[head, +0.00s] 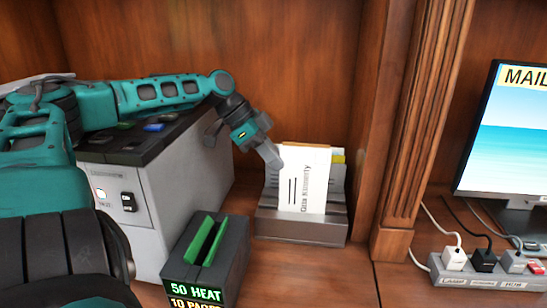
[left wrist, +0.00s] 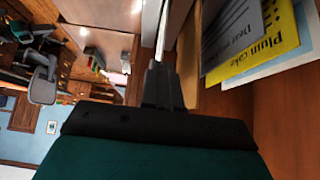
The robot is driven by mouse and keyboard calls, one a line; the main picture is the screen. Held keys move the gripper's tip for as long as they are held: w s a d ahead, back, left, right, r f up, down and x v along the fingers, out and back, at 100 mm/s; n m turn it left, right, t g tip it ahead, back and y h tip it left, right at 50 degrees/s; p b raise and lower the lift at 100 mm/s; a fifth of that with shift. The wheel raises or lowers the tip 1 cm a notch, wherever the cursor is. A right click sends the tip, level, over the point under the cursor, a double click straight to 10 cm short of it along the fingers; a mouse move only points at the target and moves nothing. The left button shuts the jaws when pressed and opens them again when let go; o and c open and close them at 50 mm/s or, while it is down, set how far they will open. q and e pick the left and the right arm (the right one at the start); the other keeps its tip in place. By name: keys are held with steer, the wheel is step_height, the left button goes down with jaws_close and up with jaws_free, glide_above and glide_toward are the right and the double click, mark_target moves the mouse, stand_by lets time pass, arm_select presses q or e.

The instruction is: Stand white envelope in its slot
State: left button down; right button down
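The white envelope (head: 304,182) stands nearly upright in the front part of a grey stepped letter holder (head: 300,230) in the head view, with printed lines running up its face. Its lower edge is at the holder's front steps; how deep it sits I cannot tell. My left gripper (head: 271,154) is at the envelope's upper left edge. In the left wrist view the left gripper's fingers (left wrist: 163,82) are close together on a thin white edge, the envelope (left wrist: 151,25) seen edge-on. My right gripper is not in view.
Grey and yellow (left wrist: 272,42) papers stand behind the envelope. A dark box with a green slot (head: 207,243) is in front left of the holder, and a grey machine (head: 165,200) stands left. A wooden post (head: 405,130) rises close on the right, before a power strip (head: 485,274) and monitor (head: 515,130).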

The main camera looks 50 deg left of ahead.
arm_select(q)
steer(key=shift+f+b, duration=0.4)
steer(key=shift+f, duration=0.1)
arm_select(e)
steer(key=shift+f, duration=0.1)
arm_select(q)
steer(key=c, duration=1.8)
jaws_free()
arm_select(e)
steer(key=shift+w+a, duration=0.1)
arm_select(q)
steer(key=o, duration=0.5)
